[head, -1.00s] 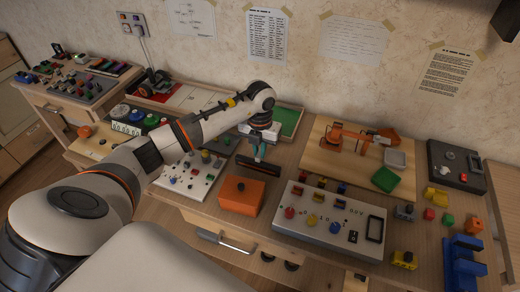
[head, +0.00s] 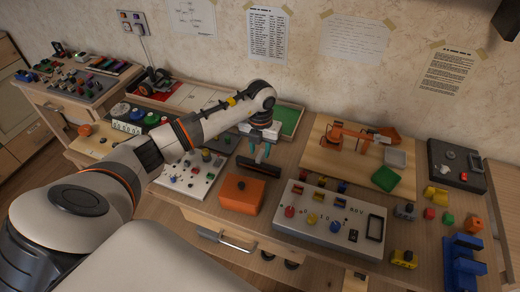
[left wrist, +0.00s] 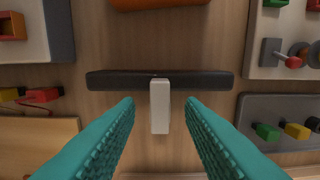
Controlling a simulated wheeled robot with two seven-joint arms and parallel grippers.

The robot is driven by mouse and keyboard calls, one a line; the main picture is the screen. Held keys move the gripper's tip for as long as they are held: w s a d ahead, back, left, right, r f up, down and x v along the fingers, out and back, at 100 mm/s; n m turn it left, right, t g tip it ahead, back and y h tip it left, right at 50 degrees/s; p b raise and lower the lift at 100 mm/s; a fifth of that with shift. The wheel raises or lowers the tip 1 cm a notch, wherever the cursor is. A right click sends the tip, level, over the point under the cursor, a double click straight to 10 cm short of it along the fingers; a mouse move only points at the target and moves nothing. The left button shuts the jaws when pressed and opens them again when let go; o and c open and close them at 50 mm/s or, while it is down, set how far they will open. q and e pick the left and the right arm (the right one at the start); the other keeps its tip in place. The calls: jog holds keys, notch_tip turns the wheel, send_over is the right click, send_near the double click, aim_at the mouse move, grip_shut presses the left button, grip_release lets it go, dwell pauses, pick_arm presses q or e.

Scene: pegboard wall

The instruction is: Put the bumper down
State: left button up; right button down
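The bumper, a black bar with a short pale stem, lies on the wooden tabletop behind the orange box in the head view (head: 258,168). In the left wrist view its bar (left wrist: 205,80) runs crosswise and its stem points back between my fingers. My left gripper (head: 262,153) is above it, with teal fingers. In the left wrist view the left gripper (left wrist: 159,103) is open, one finger on each side of the stem, with a visible gap on both sides. My right gripper is not in view.
An orange box (head: 241,195) stands just in front of the bumper. A pale button panel (head: 330,222) is to the right and a white knob panel (head: 192,176) to the left. A wooden board (head: 320,158) and a green tray (head: 290,121) lie behind. Bare wood surrounds the bumper.

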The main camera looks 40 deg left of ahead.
aim_at(260, 155)
pick_arm(q)
notch_tip(260, 155, up, 11)
jog(key=b, duration=0.1)
dwell(0.4)
